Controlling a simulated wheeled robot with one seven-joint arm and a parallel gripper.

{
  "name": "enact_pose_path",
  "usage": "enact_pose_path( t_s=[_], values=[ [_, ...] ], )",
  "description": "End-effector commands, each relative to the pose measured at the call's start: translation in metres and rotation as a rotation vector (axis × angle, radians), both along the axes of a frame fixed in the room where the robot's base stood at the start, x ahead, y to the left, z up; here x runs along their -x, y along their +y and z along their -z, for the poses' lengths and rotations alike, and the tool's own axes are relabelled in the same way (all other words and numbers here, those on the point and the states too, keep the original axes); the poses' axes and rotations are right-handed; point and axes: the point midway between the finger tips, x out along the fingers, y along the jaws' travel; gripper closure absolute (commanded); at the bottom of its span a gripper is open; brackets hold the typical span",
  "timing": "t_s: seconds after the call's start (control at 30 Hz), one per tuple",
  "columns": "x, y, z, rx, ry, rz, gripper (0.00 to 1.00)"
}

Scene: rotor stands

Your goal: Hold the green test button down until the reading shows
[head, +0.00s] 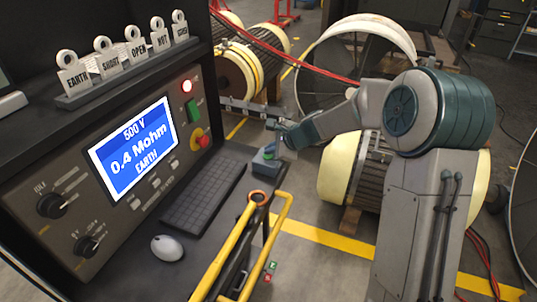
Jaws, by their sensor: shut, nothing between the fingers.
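The tester screen (135,146) is lit blue and reads "500 V", "0.4 Mohm", "EARTH". A red lamp (187,86) glows on the panel above a green switch (193,109).
A black keyboard (204,198) and a white mouse (167,248) lie on the desk. A red and yellow knob (200,139) is on the panel. Labelled tags (104,57) stand on top. A yellow frame (272,240) rises in front. Rotors (340,175) stand behind my arm.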

Motion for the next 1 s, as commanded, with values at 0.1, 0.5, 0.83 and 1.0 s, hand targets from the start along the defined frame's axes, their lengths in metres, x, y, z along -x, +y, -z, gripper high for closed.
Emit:
enact_pose_path(
  t_s=[0.1, 0.5, 0.83, 1.0],
  values=[
    [0.000, 0.000, 0.001, 0.000, 0.001, -0.001, 1.00],
    [0.000, 0.000, -0.006, 0.000, 0.001, -0.001, 1.00],
    [0.000, 0.000, -0.016, 0.000, 0.000, 0.000, 1.00],
    [0.000, 0.000, -0.016, 0.000, 0.000, 0.000, 1.00]
  ],
)
